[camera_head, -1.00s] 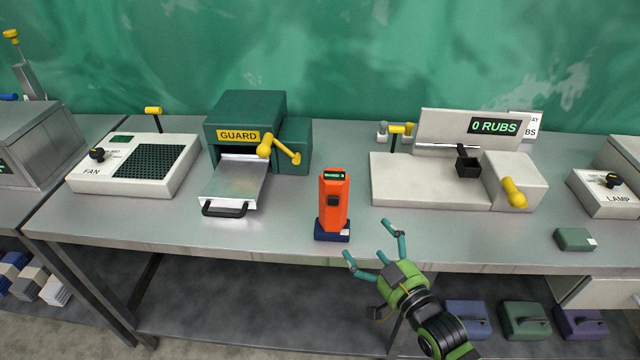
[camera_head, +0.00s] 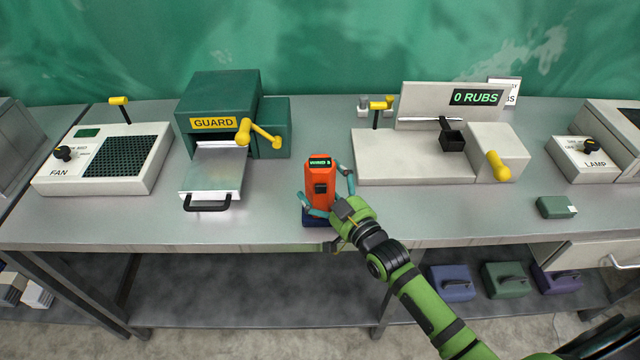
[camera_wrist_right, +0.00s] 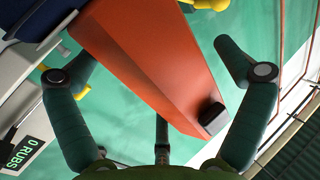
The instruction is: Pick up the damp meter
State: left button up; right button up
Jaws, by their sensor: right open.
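The damp meter (camera_head: 320,178) is an orange upright device with a small lit display on top and a black button on its front. It stands on a dark blue base (camera_head: 313,221) near the table's front edge. My right gripper (camera_head: 330,190) is open, with its teal fingers on either side of the meter's body. In the right wrist view the orange meter (camera_wrist_right: 150,60) lies between the two spread fingers, tilted in the picture; I cannot tell whether either finger touches it. My left gripper is not in view.
The green guard machine (camera_head: 218,110) with its metal tray (camera_head: 212,175) stands left of the meter. The rub tester (camera_head: 415,155) stands to the right. A fan box (camera_head: 60,175) is at far left, a lamp box (camera_head: 590,165) and small green block (camera_head: 555,207) at right.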

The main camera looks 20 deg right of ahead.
jog(key=c, duration=1.3)
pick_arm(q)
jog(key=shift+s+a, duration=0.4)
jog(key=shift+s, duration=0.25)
pick_arm(e)
jog(key=shift+r, duration=0.2)
jog(key=shift+c, duration=0.3)
